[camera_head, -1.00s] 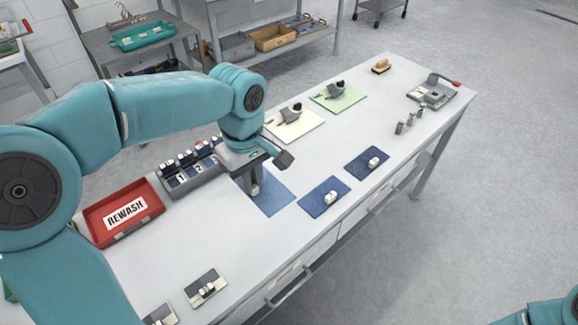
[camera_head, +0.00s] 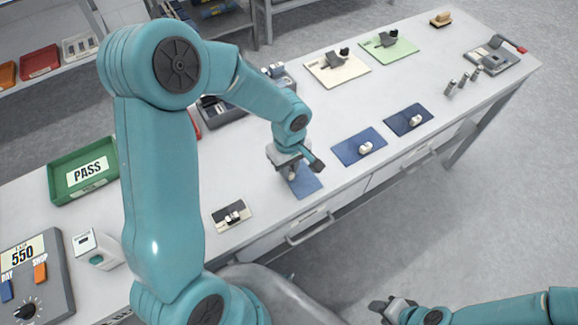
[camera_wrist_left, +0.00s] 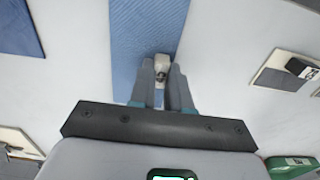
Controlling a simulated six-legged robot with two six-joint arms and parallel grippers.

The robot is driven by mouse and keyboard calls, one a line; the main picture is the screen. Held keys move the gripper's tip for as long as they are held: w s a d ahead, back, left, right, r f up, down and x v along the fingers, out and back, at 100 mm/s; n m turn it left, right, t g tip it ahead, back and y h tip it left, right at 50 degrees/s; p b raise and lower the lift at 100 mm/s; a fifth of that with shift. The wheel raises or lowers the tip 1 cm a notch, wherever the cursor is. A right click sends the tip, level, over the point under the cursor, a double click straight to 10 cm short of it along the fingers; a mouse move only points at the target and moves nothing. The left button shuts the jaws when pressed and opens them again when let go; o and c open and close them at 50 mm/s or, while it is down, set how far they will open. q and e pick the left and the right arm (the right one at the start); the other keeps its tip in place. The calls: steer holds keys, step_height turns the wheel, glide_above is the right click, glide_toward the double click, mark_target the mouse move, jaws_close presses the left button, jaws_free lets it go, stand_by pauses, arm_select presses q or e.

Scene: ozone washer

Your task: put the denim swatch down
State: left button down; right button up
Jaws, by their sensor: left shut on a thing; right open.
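The blue denim swatch (camera_head: 307,187) is under my left gripper (camera_head: 290,169) in the head view, in line with two darker blue swatches (camera_head: 360,147) (camera_head: 409,119). In the left wrist view the swatch (camera_wrist_left: 140,38) extends away from the fingers. My left gripper (camera_wrist_left: 160,88) is shut on the small pale grip piece (camera_wrist_left: 162,67) at the swatch's near part. The swatch looks flat and low over the white table; I cannot tell whether it touches. My right gripper (camera_head: 388,308) is open and empty at the bottom, off the table's front edge.
A small sample card (camera_head: 232,216) lies to the left of the swatch. A green PASS tray (camera_head: 83,170) is at the left. Cream (camera_head: 336,67) and green (camera_head: 390,47) boards lie behind. The white table is clear between the swatch and the boards.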

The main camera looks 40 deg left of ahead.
arm_select(q)
steer(key=shift+s, duration=0.1)
steer(key=shift+f, duration=0.15)
steer(key=c, duration=1.1)
jaws_free()
steer(key=shift+w+r, duration=0.2)
steer(key=shift+r, duration=0.45)
step_height(320, 180, up, 11)
steer(key=shift+s+r, duration=0.1)
steer(key=shift+s, duration=0.05)
